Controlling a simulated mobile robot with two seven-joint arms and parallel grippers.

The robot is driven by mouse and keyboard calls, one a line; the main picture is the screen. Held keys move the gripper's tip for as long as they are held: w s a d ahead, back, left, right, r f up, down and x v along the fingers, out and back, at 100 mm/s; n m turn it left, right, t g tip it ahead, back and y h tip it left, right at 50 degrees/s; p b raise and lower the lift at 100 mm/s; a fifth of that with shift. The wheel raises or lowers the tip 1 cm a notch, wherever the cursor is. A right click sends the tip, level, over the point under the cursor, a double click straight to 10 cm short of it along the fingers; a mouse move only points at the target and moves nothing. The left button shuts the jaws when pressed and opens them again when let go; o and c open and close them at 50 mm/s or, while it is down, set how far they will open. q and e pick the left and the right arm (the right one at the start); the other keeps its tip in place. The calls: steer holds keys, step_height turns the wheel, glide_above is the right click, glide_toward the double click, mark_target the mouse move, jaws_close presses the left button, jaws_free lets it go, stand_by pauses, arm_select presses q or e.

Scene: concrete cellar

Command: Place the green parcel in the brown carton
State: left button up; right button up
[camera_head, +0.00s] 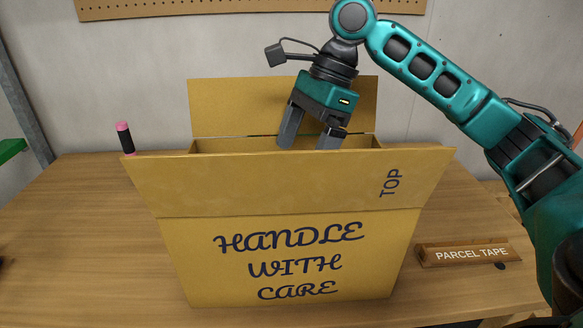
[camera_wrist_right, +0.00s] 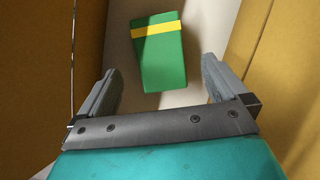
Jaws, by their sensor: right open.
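The brown carton (camera_head: 290,262) stands open on the table, with its front flap folded outward and its back flap upright. My right gripper (camera_head: 307,142) points down into the carton's opening, its fingertips partly hidden at the front flap. It is open and empty. In the right wrist view the green parcel (camera_wrist_right: 163,65), with a yellow band, lies on a pale surface between brown carton walls. It sits beyond the spread fingers, apart from them. The head view hides the carton's inside. My left gripper is not in view.
A black marker with a pink top (camera_head: 124,137) stands at the table's back left. A "PARCEL TAPE" holder (camera_head: 468,254) lies right of the carton. The wooden table (camera_head: 80,240) is mostly clear left of the carton. A pegboard (camera_head: 245,8) hangs on the wall.

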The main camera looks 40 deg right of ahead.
steer(key=v, duration=0.5)
steer(key=shift+r, duration=0.15)
stand_by(0.3)
steer(key=shift+s+a, duration=0.1)
